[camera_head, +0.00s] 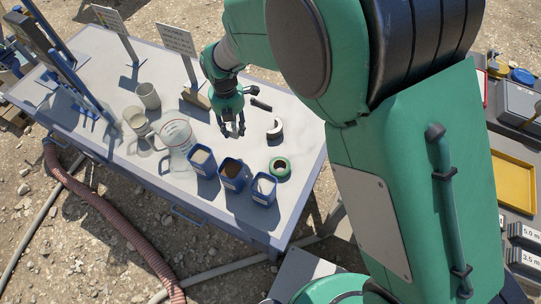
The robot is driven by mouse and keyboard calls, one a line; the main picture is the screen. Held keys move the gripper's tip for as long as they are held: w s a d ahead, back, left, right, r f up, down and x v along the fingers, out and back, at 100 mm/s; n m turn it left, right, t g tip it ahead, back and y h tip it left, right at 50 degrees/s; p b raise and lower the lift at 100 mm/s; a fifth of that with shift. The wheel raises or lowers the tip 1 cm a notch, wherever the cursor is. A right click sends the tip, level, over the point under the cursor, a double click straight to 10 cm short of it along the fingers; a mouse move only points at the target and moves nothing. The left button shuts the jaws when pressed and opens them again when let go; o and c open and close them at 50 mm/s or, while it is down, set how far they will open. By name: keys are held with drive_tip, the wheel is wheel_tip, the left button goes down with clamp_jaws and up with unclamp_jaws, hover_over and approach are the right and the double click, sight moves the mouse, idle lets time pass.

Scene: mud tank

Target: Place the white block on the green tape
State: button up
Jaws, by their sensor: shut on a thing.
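My gripper (234,131) points down over the grey-white table, left of the tape rolls. It is shut on the white block, which is small and mostly hidden between the fingers. A green tape roll (272,168) lies flat near the table's right front edge, to the right and nearer than my gripper. I cannot tell how high the gripper is above the table.
A white tape roll (274,135) stands behind the green tape. Several blue containers, one being a brown-filled container (232,182), line the front. A clear jug (178,145), grey cups (148,97) and sign stands (179,42) are left. The right table corner is clear.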

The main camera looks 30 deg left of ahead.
sight(233, 127)
wheel_tip(233, 127, up, 3)
drive_tip(key=shift+r, duration=0.15)
drive_tip(key=d+m, duration=0.1)
drive_tip(key=d, duration=0.2)
drive_tip(key=s+d, duration=0.1)
drive_tip(key=d, duration=0.2)
drive_tip(key=s+d+m, duration=0.1)
drive_tip(key=d, duration=0.2)
drive_tip(key=shift+s+r+m, duration=0.2)
drive_tip(key=shift+r+m, duration=0.1)
drive_tip(key=shift+r, duration=0.05)
drive_tip(key=shift+c, duration=0.2)
drive_tip(key=s+d+f+m, duration=0.1)
drive_tip(key=s+d+m, duration=0.3)
drive_tip(key=d, duration=0.6)
drive_tip(key=s+d+m, duration=0.2)
drive_tip(key=s+d, duration=0.3)
drive_tip(key=d, duration=0.5)
wheel_tip(233, 127, down, 7)
drive_tip(key=shift+s, duration=0.3)
drive_tip(key=shift+r, duration=0.1)
